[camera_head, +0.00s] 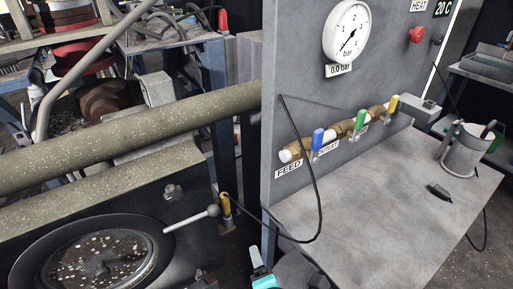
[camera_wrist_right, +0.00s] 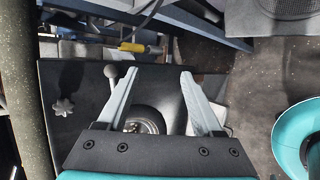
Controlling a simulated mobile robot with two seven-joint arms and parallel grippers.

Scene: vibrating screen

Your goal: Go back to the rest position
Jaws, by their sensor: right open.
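My right gripper (camera_wrist_right: 158,73) is open in the right wrist view, with nothing between its two grey fingers. It hangs over the front of a dark machine panel (camera_wrist_right: 75,85). A lever with a round ball knob (camera_wrist_right: 112,72) shows just left of the left fingertip, and I cannot tell whether they touch. My left gripper is not in view.
A grey panel carries a gauge (camera_head: 347,32) and a pipe with blue (camera_head: 317,139), green (camera_head: 360,121) and yellow (camera_head: 393,103) valve handles. A black cable (camera_head: 317,200) hangs before it. A metal table (camera_head: 400,225) holds a grey mug (camera_head: 464,150). A speckled beam (camera_head: 120,125) crosses the left.

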